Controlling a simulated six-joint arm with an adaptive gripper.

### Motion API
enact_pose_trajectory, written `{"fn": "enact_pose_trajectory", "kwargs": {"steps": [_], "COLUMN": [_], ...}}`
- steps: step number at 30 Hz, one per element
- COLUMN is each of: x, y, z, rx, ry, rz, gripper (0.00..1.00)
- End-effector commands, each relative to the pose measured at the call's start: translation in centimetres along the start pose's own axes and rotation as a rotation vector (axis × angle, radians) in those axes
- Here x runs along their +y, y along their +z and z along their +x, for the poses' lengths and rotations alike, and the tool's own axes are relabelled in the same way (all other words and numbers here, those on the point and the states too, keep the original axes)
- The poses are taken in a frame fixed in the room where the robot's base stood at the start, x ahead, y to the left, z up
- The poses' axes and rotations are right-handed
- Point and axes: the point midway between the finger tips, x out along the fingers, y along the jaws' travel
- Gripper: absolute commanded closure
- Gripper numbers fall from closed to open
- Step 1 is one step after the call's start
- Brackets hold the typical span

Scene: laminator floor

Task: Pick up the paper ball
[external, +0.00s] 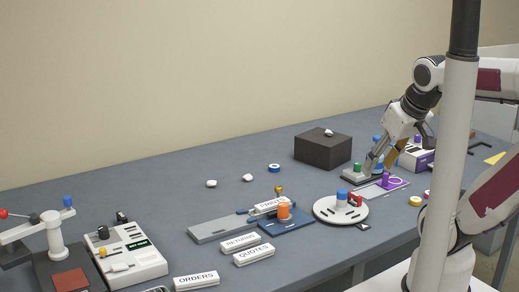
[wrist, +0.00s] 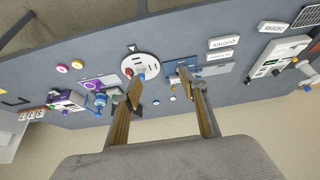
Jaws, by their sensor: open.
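Several small white crumpled lumps look like paper balls. One lump (external: 328,132) rests on top of the dark box. Two others, a left lump (external: 211,184) and a right lump (external: 248,177), lie on the blue-grey table. My gripper (external: 379,167) is to the right of all three, pointing down beside a green-knobbed grey block and a purple plate. In the wrist view my gripper (wrist: 160,77) has its two fingers spread with nothing held between them. A tiny white lump (wrist: 172,99) shows beyond the fingers there.
The dark box (external: 322,152) stands at the back. A blue ring (external: 274,168) lies near the table lumps. A round white plate (external: 341,211), an orange-knobbed blue board (external: 286,224) and labelled white blocks (external: 253,254) fill the front. The table's back left is clear.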

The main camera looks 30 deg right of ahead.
Motion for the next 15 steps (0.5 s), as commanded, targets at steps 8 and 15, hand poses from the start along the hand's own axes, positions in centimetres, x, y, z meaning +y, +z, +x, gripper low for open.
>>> {"fn": "enact_pose_trajectory", "kwargs": {"steps": [8, 15], "x": [-0.01, -0.38], "y": [-0.03, -0.86], "z": [-0.01, 0.14], "rx": [0.0, -0.005], "ry": [0.0, -0.016], "rz": [0.002, 0.043], "gripper": [0.56, 0.56]}}
